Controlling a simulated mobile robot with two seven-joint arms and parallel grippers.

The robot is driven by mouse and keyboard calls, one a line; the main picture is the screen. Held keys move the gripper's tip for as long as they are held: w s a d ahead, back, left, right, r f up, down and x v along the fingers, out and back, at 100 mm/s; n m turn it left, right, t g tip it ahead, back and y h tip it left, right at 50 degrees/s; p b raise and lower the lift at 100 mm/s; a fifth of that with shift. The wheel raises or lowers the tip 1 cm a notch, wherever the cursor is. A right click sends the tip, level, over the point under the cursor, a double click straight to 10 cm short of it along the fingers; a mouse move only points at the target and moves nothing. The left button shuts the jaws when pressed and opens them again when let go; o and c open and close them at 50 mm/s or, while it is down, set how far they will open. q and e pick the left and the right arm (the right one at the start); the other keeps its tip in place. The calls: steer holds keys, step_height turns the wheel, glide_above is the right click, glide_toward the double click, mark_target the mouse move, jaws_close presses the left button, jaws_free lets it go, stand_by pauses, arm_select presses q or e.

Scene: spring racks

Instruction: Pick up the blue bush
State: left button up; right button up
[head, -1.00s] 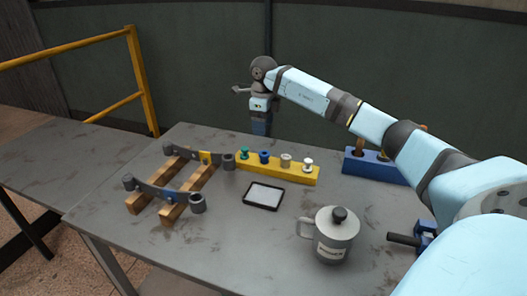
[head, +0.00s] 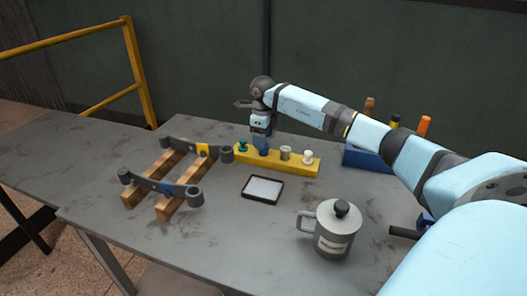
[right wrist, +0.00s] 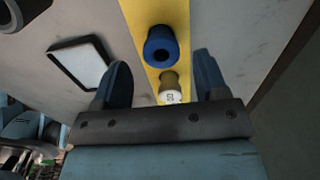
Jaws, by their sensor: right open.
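The blue bush (head: 263,151) stands in the yellow rack (head: 302,168), between a green bush (head: 242,146) and a grey-beige one (head: 285,153). In the right wrist view the blue bush (right wrist: 161,45) shows its dark hole, just beyond the gap between my fingertips. My right gripper (head: 261,137) is over the rack, pointing down, close above the blue bush. In the right wrist view its two fingers (right wrist: 160,75) are apart with nothing held. My left gripper is not in view.
A white bush (head: 308,157) stands at the rack's right end. A black-framed tray (head: 262,189) lies in front of the rack. A grey lidded mug (head: 331,230), spring parts on wooden rails (head: 175,172) and a blue tool holder (head: 362,158) are around it.

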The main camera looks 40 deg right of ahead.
mark_target(264, 152)
step_height(264, 152, down, 4)
steer(key=shift+d+f, duration=0.1)
steer(key=shift+f, duration=0.05)
steer(key=shift+c, duration=0.5)
steer(key=c, duration=0.8)
